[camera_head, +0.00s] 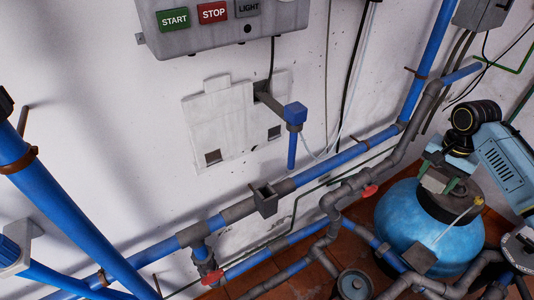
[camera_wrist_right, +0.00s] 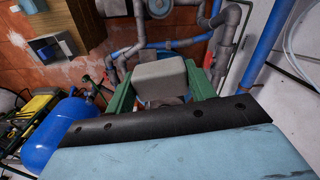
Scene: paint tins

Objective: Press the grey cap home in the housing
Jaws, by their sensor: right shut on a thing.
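My right gripper (camera_head: 440,182) is at the right of the head view, with its green fingers shut on the grey cap (camera_head: 433,179). In the right wrist view the cap (camera_wrist_right: 158,76) is a pale grey block with rounded edges between the two green fingers (camera_wrist_right: 160,88). The cap appears in front of the blue tank in the head view. A small grey square box (camera_head: 264,199), open at the top, sits on the wall pipe left of centre and looks like the housing. The cap is well apart from it, to its right. My left gripper is not in view.
Blue and grey pipes (camera_head: 340,160) with red valve handles (camera_head: 370,191) run along the white wall. A blue-headed fitting (camera_head: 295,113) sticks out above the square box. A control box (camera_head: 222,32) hangs higher up. A round blue tank (camera_head: 400,208) stands at right.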

